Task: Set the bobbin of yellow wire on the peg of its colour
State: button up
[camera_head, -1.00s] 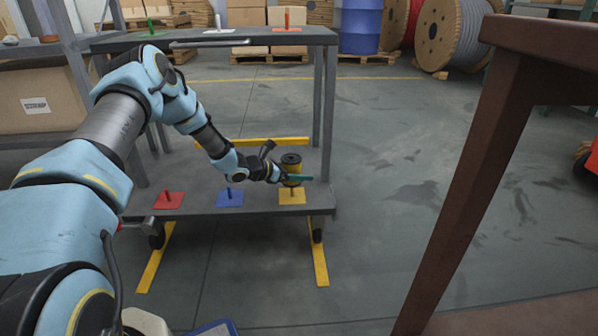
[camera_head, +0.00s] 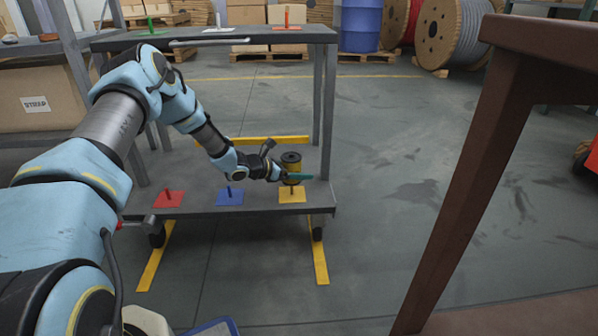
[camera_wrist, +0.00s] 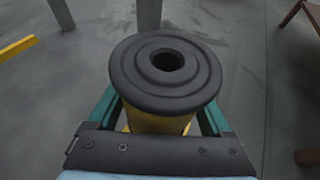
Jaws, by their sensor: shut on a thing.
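The bobbin of yellow wire (camera_head: 292,168) is upright, with a black top flange and yellow winding. My gripper (camera_head: 291,178) is shut on it, and the wrist view shows the bobbin (camera_wrist: 165,72) between the green fingers of my gripper (camera_wrist: 160,112). The bobbin is over the yellow square (camera_head: 292,196) on the cart's lower shelf. A short part of the yellow peg (camera_head: 292,189) shows below the bobbin. I cannot tell whether the peg's tip is inside the bore.
On the lower shelf (camera_head: 262,210), a red peg (camera_head: 168,196) and a blue peg (camera_head: 229,195) stand bare to the left. Green, white and orange pegs (camera_head: 286,18) stand on the top shelf (camera_head: 255,38) above. A brown table (camera_head: 470,170) is at the right.

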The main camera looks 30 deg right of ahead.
aim_at(299, 192)
jog(key=shift+f, duration=0.2)
dwell(0.5)
jog(key=shift+f, duration=0.35)
jog(key=shift+f+b, duration=0.35)
jog(key=shift+b, duration=0.1)
jog(key=shift+f+b, duration=0.4)
jog(key=shift+f, duration=0.3)
jog(key=shift+f+b, duration=0.4)
jog(key=shift+f, duration=0.3)
jog(key=shift+f+b, duration=0.3)
jog(key=shift+f, duration=0.2)
jog(key=o, duration=1.6)
jog(key=shift+c, duration=0.2)
